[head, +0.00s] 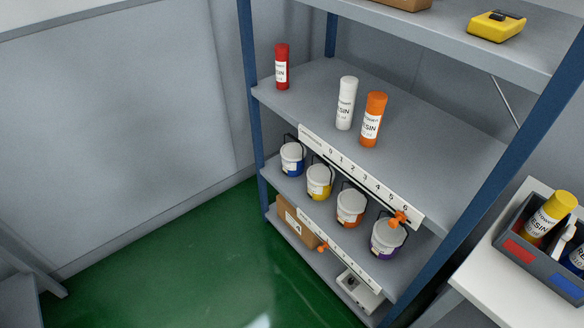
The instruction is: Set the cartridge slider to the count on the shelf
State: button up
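On the middle shelf (430,140) stand a red cartridge (282,68), a white cartridge (346,103) and an orange cartridge (371,120), all upright. A white number strip (364,182), marked 0 to 6 from left to right, runs along this shelf's front edge. Its orange slider (398,218) sits near the right end, by the 6. A second number strip (345,254) lies on the edge of the shelf below, with an orange slider (322,247) towards its left part; its numbers are too small to read. My gripper is not in view.
Lidded buckets in blue (291,160), yellow (319,182), orange (350,207) and purple (387,240) stand on the shelf below. A bench at right holds a caddy (515,255) with a yellow cartridge (550,218). Green floor (160,260) is clear before the rack.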

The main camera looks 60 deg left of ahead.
aim_at(393, 224)
jog(key=u, duration=2)
